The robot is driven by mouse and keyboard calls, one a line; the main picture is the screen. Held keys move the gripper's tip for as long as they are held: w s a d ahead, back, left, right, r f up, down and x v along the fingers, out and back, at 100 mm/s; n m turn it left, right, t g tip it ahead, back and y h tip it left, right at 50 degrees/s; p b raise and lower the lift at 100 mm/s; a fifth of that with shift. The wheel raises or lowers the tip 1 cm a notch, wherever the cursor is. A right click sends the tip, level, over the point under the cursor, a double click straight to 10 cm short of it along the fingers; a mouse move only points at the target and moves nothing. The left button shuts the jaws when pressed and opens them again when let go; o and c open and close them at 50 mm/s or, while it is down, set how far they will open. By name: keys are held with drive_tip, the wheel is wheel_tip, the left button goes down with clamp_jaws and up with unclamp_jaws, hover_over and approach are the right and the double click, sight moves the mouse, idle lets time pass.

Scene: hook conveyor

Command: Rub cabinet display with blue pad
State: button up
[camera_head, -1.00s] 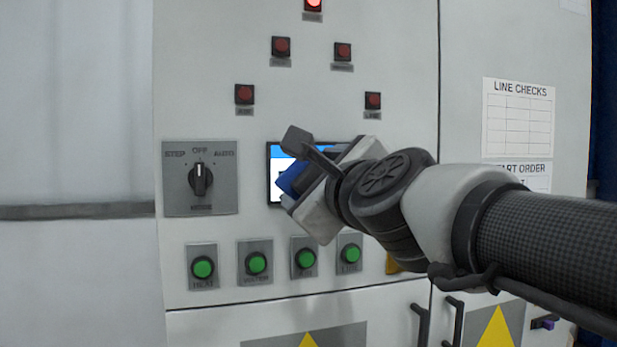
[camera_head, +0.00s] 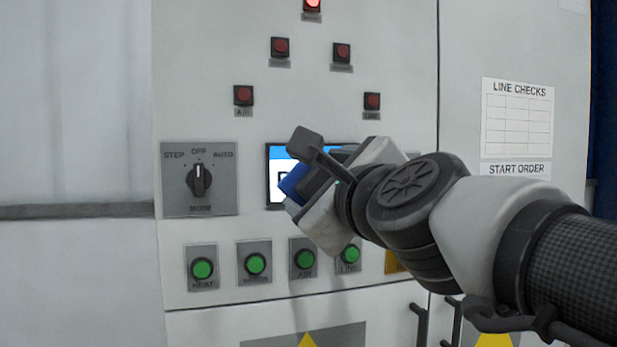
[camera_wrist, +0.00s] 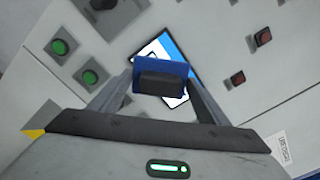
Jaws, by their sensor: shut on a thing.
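The cabinet display (camera_head: 279,153) is a small lit screen with a blue top band and a white lower part, set in the cabinet front. My gripper (camera_wrist: 160,85) is shut on the blue pad (camera_wrist: 148,68), which has a dark grip on its back. The pad (camera_head: 293,180) is in front of the display, and the pad and gripper hide most of the screen in the head view. The display (camera_wrist: 180,58) shows around the pad in the wrist view. I cannot tell whether the pad touches the screen.
The mode knob (camera_head: 200,180) is left of the display. Several green buttons (camera_head: 256,264) are in a row below it, and red lamps (camera_head: 281,47) are above. Cabinet door handles (camera_head: 420,325) are at the lower right. A line checks sheet (camera_head: 517,120) hangs at right.

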drive_tip(key=shift+w, duration=0.1)
drive_tip(key=shift+w+a+r+b, duration=0.1)
drive_tip(key=shift+w+a+r, duration=0.2)
drive_tip(key=shift+w, duration=0.75)
drive_tip(key=shift+w+a+r+b, duration=0.15)
drive_tip(key=shift+w+a+r, duration=0.2)
drive_tip(key=shift+w, duration=0.75)
drive_tip(key=shift+w+a+r+b, duration=0.1)
drive_tip(key=shift+w+a+r, duration=0.2)
drive_tip(key=shift+w, duration=0.75)
drive_tip(key=shift+x, duration=1.05)
drive_tip(key=shift+b, duration=0.3)
drive_tip(key=d+b, duration=0.1)
drive_tip(key=d, duration=0.1)
drive_tip(key=w+d+b, duration=0.1)
drive_tip(key=d, duration=0.1)
drive_tip(key=shift+b, duration=0.35)
drive_tip(key=shift+a, duration=0.1)
